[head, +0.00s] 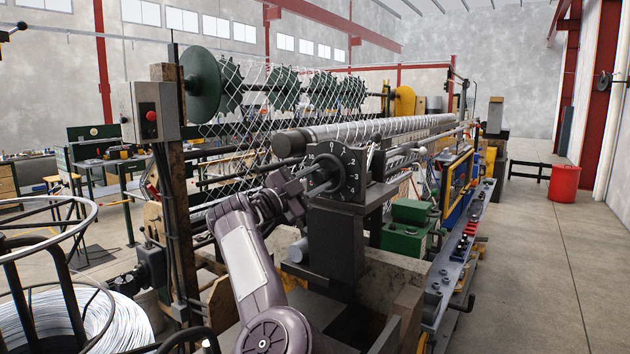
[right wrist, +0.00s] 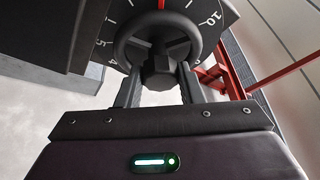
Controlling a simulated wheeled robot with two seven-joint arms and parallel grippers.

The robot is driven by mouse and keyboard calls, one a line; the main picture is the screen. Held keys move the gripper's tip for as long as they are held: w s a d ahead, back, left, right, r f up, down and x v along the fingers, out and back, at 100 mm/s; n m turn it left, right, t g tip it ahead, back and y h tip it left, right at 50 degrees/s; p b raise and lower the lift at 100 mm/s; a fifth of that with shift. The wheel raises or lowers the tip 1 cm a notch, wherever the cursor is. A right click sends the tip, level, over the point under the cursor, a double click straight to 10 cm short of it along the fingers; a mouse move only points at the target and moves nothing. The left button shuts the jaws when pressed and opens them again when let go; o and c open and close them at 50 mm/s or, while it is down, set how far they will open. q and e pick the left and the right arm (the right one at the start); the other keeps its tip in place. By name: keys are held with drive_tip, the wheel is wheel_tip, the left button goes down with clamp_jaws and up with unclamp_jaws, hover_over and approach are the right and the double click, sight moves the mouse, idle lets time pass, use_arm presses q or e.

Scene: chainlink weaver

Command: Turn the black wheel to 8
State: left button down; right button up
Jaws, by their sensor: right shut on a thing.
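The black wheel (right wrist: 158,35) is a small round handwheel with a hub, set on a dark dial plate (head: 351,170) with white numbers; 0 to 4 show in the head view. My right gripper (right wrist: 158,75) is shut on the wheel, one finger at each side of the hub. In the head view my right gripper (head: 307,184) reaches the wheel from the left and partly hides it. A red mark shows at the top edge of the right wrist view, above the hub; the number it points to cannot be read. My left gripper is not in view.
The dial sits on a dark post of the chain-link machine, with wire mesh (head: 262,100) behind it. A wooden post with a control box (head: 155,112) stands left. A wire coil (head: 75,318) is at front left. The floor at right is clear around a red bin (head: 564,184).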

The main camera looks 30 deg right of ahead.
drive_tip(key=o, duration=1)
drive_tip(key=b+v, duration=0.3)
drive_tip(key=v, duration=0.4)
drive_tip(key=shift+a+b, duration=0.35)
drive_tip(key=shift+a, duration=0.05)
drive_tip(key=shift+f, duration=0.15)
